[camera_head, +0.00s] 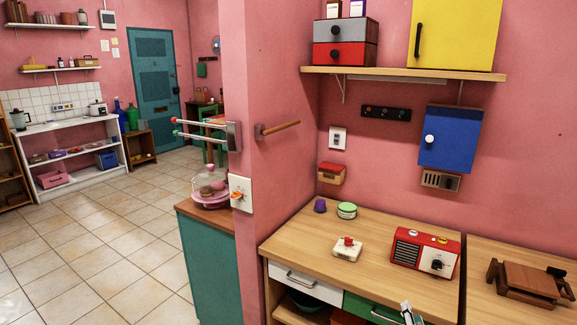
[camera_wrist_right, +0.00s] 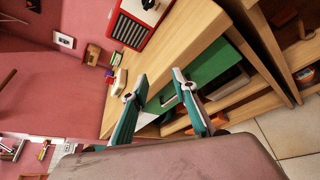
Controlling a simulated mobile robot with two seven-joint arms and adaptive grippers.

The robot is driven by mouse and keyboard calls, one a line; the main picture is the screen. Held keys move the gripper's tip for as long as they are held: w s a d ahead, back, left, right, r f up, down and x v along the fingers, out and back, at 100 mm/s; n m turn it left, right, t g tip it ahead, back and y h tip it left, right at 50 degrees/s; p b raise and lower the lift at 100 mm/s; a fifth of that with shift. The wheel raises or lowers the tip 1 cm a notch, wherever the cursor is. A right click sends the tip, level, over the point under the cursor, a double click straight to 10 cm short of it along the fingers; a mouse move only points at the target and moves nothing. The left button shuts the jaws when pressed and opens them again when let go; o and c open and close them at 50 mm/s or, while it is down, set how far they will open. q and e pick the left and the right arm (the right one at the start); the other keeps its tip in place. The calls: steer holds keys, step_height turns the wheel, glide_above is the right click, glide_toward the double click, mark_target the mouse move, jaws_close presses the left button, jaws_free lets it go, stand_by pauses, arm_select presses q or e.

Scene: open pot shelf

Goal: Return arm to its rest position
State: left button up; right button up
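My right gripper (camera_head: 408,312) shows only as a small grey-white part at the bottom edge of the head view, in front of the wooden counter. In the right wrist view my right gripper (camera_wrist_right: 159,76) has its two teal-and-grey fingers spread apart, with nothing held between them. The fingers point toward the counter edge and the green drawer front (camera_wrist_right: 214,66). Whether they touch the drawer cannot be told. The green drawer (camera_head: 362,308) also shows in the head view, left of the gripper. My left gripper is in neither view.
On the counter (camera_head: 305,238) stand a red radio-like box (camera_head: 409,250), a white item with a red top (camera_head: 347,249), a green-and-white tub (camera_head: 347,210) and a purple object (camera_head: 320,206). A blue cabinet (camera_head: 447,140) hangs above. Tiled floor (camera_head: 85,255) is clear at left.

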steer(key=s+a+f+m+g+y, duration=0.1)
steer(key=s+a+f+m, duration=0.3)
steer(key=s, duration=0.4)
steer(key=s+a+f+m+g+y, duration=0.1)
steer(key=s+a+f+m+y, duration=0.2)
steer(key=s+f+m, duration=0.4)
steer(key=s+a+f+m+g+y, duration=0.1)
steer(key=s+a+f+m+y, duration=0.1)
steer(key=s+a+f+m, duration=0.3)
steer(key=s+f+m, duration=0.1)
steer(key=s+m, duration=0.2)
steer(key=s, duration=0.3)
steer(key=shift+f+y, duration=0.2)
steer(key=shift+y, duration=0.1)
